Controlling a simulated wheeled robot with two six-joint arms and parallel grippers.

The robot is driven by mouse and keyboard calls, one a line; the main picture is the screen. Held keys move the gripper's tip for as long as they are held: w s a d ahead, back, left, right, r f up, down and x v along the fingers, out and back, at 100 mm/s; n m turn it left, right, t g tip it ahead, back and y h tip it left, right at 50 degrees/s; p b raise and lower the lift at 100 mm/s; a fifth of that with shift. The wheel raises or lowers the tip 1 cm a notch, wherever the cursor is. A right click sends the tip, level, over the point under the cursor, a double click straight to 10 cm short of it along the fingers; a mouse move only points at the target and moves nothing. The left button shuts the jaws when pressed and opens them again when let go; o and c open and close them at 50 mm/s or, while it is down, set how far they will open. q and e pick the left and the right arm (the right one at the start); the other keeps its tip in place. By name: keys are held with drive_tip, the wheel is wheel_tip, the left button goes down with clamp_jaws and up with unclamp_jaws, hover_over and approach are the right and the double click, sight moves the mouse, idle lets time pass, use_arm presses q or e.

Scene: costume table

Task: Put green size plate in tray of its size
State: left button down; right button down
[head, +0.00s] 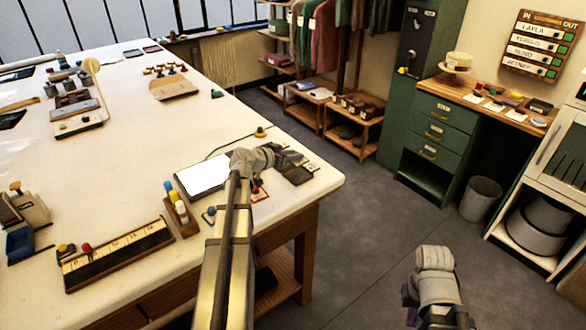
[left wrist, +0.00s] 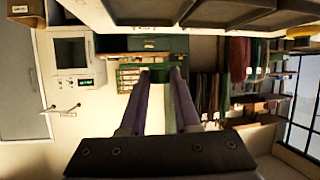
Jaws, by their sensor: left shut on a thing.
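My left gripper (head: 294,158) is over the right end of the white table, its fingers pointing right and away. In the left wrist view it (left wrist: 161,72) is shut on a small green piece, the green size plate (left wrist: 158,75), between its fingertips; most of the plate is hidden. A dark olive-green flat item (head: 297,175) lies below the fingers near the table edge; I cannot tell whether it is a size tray. My right gripper (head: 437,258) hangs over the floor right of the table; its fingertips cannot be made out.
The white table (head: 130,130) fills the left. A white sheet (head: 203,177), a holder with coloured bottles (head: 180,212) and a long marked rack (head: 118,255) stand near my left arm. A green cabinet (head: 440,135) and a bin (head: 481,198) stand across the open floor.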

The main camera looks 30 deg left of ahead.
sight(293, 175)
use_arm(q)
drive_tip(key=shift+f+b, duration=1.8)
drive_tip(key=shift+f+b, duration=0.65)
drive_tip(key=c, duration=0.6)
unclamp_jaws()
drive_tip(key=shift+c, duration=0.2)
drive_tip(key=shift+r, duration=0.15)
